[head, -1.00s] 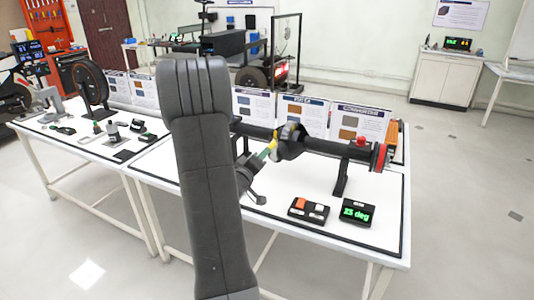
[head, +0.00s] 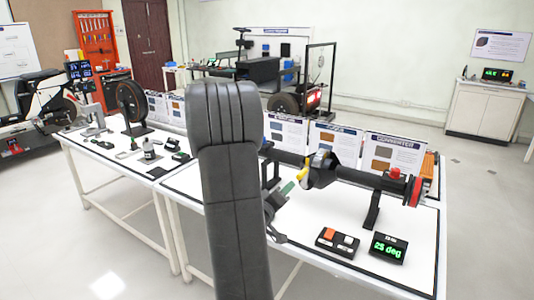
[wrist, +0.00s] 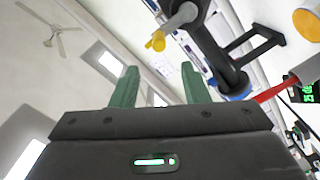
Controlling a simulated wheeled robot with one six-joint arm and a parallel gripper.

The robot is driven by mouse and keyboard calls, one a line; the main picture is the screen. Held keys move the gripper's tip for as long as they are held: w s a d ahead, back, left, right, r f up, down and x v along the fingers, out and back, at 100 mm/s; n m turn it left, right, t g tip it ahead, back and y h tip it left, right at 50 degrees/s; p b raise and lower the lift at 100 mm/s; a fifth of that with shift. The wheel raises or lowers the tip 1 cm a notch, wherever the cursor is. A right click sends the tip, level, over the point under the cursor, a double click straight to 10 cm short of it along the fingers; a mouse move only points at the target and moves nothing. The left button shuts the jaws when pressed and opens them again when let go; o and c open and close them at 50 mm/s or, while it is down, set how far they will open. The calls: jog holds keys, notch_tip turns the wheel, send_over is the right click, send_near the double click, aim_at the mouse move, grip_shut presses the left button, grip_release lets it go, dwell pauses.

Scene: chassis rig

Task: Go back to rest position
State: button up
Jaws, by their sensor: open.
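My gripper shows in the wrist view (wrist: 160,90) with its two green fingers spread apart and nothing between them. In the head view my gripper (head: 288,188) is partly hidden behind my own dark arm, just left of and below the black shaft rig (head: 345,175). A yellow lever (head: 302,173) hangs from a grey collar on the shaft. It also shows in the wrist view as a yellow-tipped lever (wrist: 157,42), beyond the fingers. A small gap seems to lie between the fingertips and the lever.
The white table (head: 330,265) carries a button box (head: 338,242), a display reading 25 deg (head: 388,247) and info boards (head: 335,145) behind the shaft. A second table with a black wheel (head: 131,101) and small parts stands to the left. Floor on the right is clear.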

jog(key=p+x, duration=0.1)
jog(key=x, duration=1.1)
jog(key=shift+w+d+p, duration=0.15)
jog(key=shift+p, duration=0.15)
jog(key=b+v, duration=0.2)
jog(key=v, duration=1.2)
jog(key=shift+m, duration=0.3)
jog(key=x, duration=1.4)
jog(key=shift+d+f+p, duration=0.2)
jog(key=shift+f+p, duration=0.1)
jog(key=shift+p, duration=0.1)
jog(key=shift+s+d+m+b, duration=0.25)
jog(key=shift+s+m+b, duration=0.15)
jog(key=shift+m+b, duration=0.4)
jog(key=d+m+b, duration=0.2)
jog(key=m+b, duration=0.2)
jog(key=b, duration=0.1)
jog(key=m+b, duration=0.4)
jog(key=b, duration=0.3)
send_near(302, 176)
jog(key=d+f, duration=0.1)
jog(key=d, duration=0.1)
jog(key=s+d+f, duration=0.1)
jog(key=d+f, duration=0.1)
jog(key=shift+d+f, duration=0.1)
jog(key=shift+f, duration=0.05)
